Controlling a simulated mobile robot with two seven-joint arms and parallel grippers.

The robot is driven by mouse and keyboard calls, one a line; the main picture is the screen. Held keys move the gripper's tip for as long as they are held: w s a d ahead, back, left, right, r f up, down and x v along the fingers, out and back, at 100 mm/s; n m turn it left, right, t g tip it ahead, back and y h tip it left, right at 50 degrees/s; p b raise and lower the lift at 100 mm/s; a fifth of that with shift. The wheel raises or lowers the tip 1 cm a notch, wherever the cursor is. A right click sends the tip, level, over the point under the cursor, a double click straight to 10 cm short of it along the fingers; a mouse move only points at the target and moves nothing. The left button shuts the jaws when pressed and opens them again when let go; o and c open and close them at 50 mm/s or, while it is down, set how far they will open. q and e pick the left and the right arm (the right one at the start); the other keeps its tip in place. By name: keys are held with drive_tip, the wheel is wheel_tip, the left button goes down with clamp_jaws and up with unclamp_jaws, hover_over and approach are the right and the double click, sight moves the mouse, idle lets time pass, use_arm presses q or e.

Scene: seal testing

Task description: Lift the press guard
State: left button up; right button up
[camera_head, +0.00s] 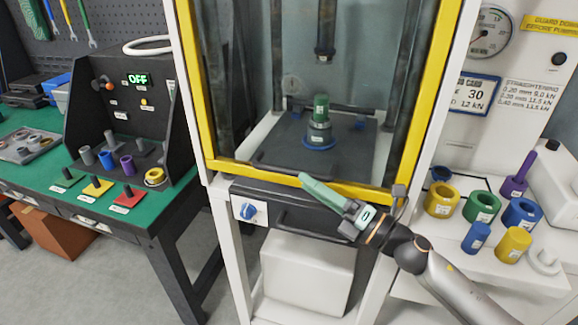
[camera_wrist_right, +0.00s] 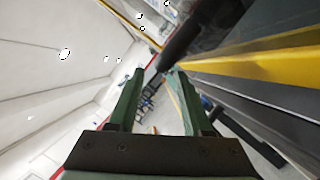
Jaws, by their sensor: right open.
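The press guard (camera_head: 300,178) is a clear panel in a yellow frame across the front of the press. It is down, its bottom bar level with the press bed. Its yellow edge also shows at right in the right wrist view (camera_wrist_right: 270,72). My right gripper (camera_head: 308,182) lies in front of the bottom bar, its green fingers pointing left. In the wrist view its fingers (camera_wrist_right: 158,75) are apart, with nothing held between them. A dark bar (camera_wrist_right: 190,38) runs near the fingertips; whether they touch it is unclear. My left gripper is out of view.
Behind the guard, a green part (camera_head: 321,108) stands on a blue-ringed base under the ram (camera_head: 325,40). A blue knob (camera_head: 248,211) is below the guard. Colored rings and cylinders (camera_head: 482,207) stand at right. A green bench (camera_head: 40,175) with a control box (camera_head: 125,90) is at left.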

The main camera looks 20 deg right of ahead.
sight(289, 169)
drive_tip(key=p+x, duration=0.1)
drive_tip(key=x, duration=0.5)
drive_tip(key=shift+c, duration=0.4)
clamp_jaws()
idle(1.0)
